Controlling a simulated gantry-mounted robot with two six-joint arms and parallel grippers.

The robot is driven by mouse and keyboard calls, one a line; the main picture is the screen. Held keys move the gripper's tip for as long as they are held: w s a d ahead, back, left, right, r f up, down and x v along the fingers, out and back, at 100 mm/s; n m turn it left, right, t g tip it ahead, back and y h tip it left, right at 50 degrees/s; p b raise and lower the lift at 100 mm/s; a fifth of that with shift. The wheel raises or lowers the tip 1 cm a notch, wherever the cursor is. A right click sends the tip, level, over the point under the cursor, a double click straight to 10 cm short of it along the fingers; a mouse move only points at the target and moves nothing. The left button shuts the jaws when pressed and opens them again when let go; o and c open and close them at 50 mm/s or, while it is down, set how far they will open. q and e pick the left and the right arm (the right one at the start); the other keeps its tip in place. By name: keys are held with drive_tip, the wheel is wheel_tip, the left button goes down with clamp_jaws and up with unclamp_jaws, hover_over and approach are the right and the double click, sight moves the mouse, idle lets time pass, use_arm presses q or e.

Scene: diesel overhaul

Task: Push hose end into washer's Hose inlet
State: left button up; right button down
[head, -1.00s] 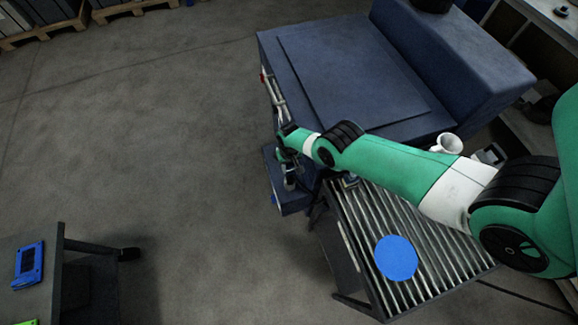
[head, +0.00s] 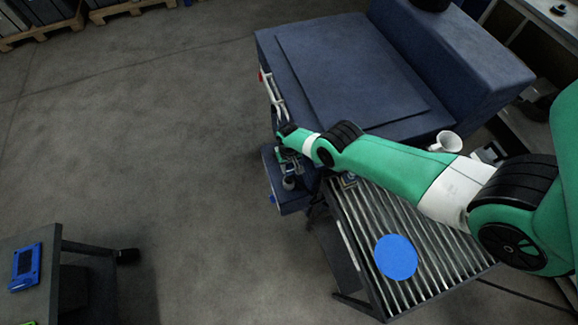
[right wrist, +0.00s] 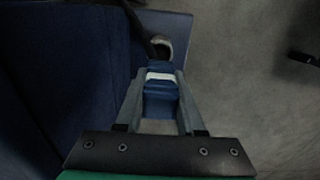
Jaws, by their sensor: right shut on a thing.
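The washer (head: 345,75) is the large dark blue machine at the top middle of the head view, with a lower blue ledge (head: 288,200) at its near left corner. My right gripper (head: 289,181) is just above this ledge, beside the washer's side. In the right wrist view my right gripper (right wrist: 161,85) is shut on a blue piece with a white band, seemingly the hose end (right wrist: 160,92). A grey ring-like fitting (right wrist: 163,45) and a dark hose or tube lie just beyond it. I cannot make out the Hose inlet or whether the end touches it. My left gripper is out of view.
A roller conveyor (head: 350,245) with a blue disc (head: 396,257) stands below my right arm. A white cup-like part (head: 446,142) is near the washer's right side. A dark table (head: 40,300) is at lower left. The floor between is clear.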

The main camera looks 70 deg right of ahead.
sight(289, 176)
drive_tip(key=shift+f+b, duration=3.45)
drive_tip(key=shift+f, duration=0.1)
drive_tip(key=shift+c, duration=2.2)
unclamp_jaws()
wheel_tip(289, 176, up, 12)
drive_tip(key=p, duration=1.1)
drive_tip(key=shift+f+p, duration=0.1)
drive_tip(key=shift+p, duration=0.25)
drive_tip(key=shift+f, duration=0.1)
